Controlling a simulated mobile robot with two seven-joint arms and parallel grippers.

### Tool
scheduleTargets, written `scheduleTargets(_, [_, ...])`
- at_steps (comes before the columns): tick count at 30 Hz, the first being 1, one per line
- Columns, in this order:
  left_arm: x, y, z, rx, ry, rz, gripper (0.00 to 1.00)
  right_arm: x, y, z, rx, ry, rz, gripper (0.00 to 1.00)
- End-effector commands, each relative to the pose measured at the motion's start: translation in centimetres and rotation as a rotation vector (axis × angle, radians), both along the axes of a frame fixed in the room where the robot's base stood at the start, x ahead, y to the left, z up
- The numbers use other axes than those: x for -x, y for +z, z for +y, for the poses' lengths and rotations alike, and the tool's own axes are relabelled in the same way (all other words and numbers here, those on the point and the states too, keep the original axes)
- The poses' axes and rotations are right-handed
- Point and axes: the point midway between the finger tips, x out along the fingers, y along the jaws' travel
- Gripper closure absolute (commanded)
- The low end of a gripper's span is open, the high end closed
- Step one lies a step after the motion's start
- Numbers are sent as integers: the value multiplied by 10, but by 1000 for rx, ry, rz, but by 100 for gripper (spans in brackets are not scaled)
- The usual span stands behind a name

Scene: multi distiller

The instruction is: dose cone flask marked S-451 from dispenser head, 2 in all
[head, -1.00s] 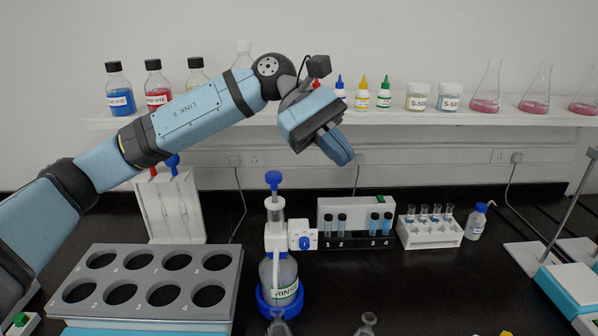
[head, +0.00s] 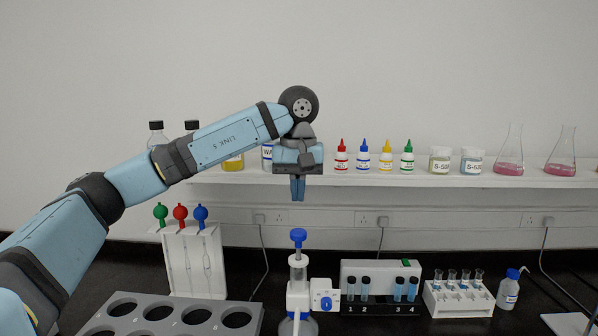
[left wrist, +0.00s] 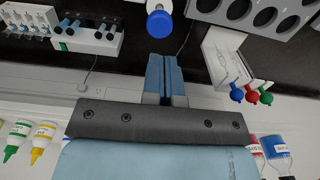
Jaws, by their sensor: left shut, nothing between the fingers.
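My left gripper (head: 297,190) is shut and empty, pointing down above and behind the dispenser in the head view. In the left wrist view its closed fingers (left wrist: 164,75) point toward the blue plunger. The bottle-top dispenser (head: 298,275) has a blue plunger knob (head: 298,236), a white head and a blue dial; its bottle is cut off at the bottom edge. The blue knob also shows in the left wrist view (left wrist: 159,24). The gripper is apart from it. No flask marked S-451 is readable in either view. My right gripper is not in view.
A grey rack with round holes (head: 170,306) lies front left. A white stand (head: 192,262) with coloured-knob pipettes is behind it. A vial block (head: 381,287) and tube rack (head: 458,299) stand right of the dispenser. Bottles, jars and pink flasks (head: 509,152) line the shelf.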

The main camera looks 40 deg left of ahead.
Motion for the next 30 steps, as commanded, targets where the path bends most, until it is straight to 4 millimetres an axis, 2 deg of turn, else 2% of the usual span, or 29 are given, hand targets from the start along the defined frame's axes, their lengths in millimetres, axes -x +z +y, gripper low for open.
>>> scheduleTargets(3, [0,-23,1,0,1,1,100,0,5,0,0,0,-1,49])
scheduleTargets(10, [1,-56,0,1,1,-1,100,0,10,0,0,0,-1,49])
scheduleTargets(15, [0,-65,0,1,1,-2,100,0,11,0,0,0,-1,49])
scheduleTargets(26, [0,-68,0,2,0,-1,100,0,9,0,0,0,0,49])
scheduleTargets(30, [1,-87,-1,2,0,1,100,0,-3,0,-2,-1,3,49])
